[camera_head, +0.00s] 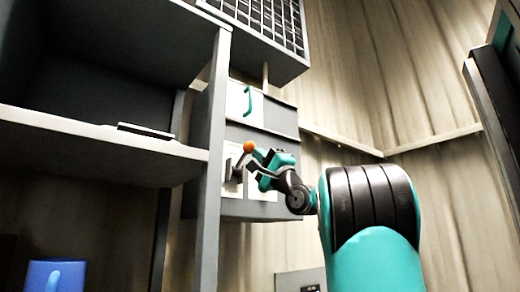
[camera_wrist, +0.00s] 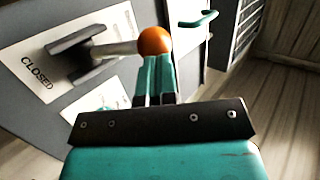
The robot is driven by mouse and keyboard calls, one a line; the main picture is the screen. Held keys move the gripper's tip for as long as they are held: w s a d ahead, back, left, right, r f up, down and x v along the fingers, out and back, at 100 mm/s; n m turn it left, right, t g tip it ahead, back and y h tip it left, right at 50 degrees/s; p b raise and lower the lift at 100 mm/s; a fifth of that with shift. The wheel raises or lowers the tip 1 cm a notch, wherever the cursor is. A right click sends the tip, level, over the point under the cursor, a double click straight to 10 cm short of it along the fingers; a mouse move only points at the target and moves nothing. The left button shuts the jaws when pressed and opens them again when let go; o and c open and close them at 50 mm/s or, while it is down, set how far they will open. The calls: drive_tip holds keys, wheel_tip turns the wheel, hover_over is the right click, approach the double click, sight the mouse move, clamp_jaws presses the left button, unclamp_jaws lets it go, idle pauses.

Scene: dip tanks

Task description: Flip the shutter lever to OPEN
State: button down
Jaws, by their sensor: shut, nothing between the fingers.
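The shutter lever has an orange ball knob (camera_head: 249,146) on a metal rod, standing out from a white plate (camera_head: 231,160) on the grey box. In the wrist view the knob (camera_wrist: 154,41) is just beyond my gripper's fingertips (camera_wrist: 155,62), and the rod runs left to a dark pivot block (camera_wrist: 82,45). The word CLOSED (camera_wrist: 37,73) shows on the plate at the left; no OPEN label is legible. My gripper (camera_head: 254,161) is shut and empty, its fingers together right at the knob. I cannot tell whether they touch it.
A teal handle (camera_head: 247,101) is on a white panel above the lever. A grey post (camera_head: 213,150) and shelf (camera_head: 90,145) stand left of the box. A wire grid (camera_head: 265,20) is overhead. Room right of the box is open.

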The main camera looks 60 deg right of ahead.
drive_tip(key=shift+w+a+r+y, duration=0.1)
drive_tip(key=shift+a+r+y, duration=0.2)
drive_tip(key=shift+r, duration=0.2)
drive_tip(key=b+v, duration=0.8)
drive_tip(key=v, duration=0.6)
drive_tip(key=shift+s+b, duration=0.35)
drive_tip(key=shift+s, duration=0.05)
drive_tip(key=shift+r, duration=0.15)
